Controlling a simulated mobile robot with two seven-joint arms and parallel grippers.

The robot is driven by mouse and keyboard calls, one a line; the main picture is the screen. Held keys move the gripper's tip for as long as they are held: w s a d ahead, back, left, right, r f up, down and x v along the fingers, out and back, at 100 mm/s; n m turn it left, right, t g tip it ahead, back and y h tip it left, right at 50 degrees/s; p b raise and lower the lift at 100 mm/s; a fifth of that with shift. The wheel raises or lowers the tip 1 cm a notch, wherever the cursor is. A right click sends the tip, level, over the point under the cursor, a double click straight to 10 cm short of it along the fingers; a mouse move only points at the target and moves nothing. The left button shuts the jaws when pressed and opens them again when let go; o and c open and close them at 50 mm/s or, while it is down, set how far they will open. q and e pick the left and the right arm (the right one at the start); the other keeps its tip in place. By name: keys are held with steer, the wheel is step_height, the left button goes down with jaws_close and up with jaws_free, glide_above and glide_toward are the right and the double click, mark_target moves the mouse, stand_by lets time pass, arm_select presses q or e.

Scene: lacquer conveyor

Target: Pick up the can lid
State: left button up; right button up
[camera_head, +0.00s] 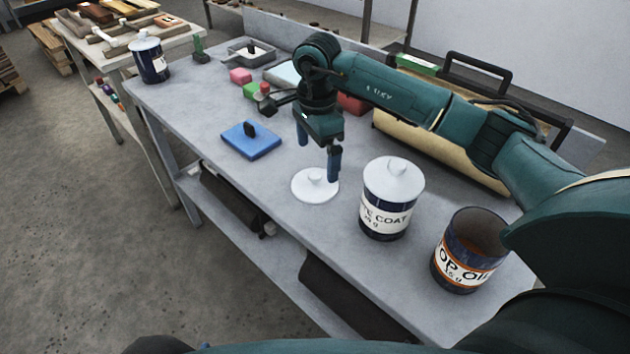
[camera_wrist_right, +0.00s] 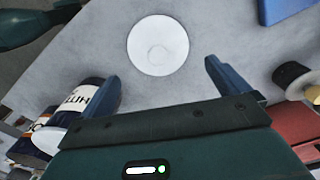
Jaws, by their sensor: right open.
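The white round can lid (camera_head: 314,187) with a small knob lies on the grey table near its front edge. It also shows in the right wrist view (camera_wrist_right: 158,46), beyond and between the fingertips. My right gripper (camera_head: 318,158) is open and empty, with its blue fingers pointing down above and just behind the lid. In the right wrist view the gripper (camera_wrist_right: 162,72) shows both fingers spread apart. An open dark blue can (camera_head: 466,250) labelled "TOP OIL" stands at the right without a lid. My left gripper is not in view.
A lidded can (camera_head: 390,205) labelled "COAT" stands just right of the lid. A blue block with a black knob (camera_head: 250,140) lies to the left. Another lidded can (camera_head: 149,58) stands at the far left end. A beige case (camera_head: 440,143) lies behind my right arm.

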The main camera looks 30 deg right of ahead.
mark_target(314, 174)
steer(key=shift+s+a+f+p, duration=0.1)
steer(key=shift+a+f+p, duration=0.1)
steer(key=shift+f, duration=1.35)
steer(key=shift+a+f+p, duration=0.15)
steer(key=shift+f, duration=1.35)
steer(key=shift+c, duration=0.3)
steer(key=c, duration=0.6)
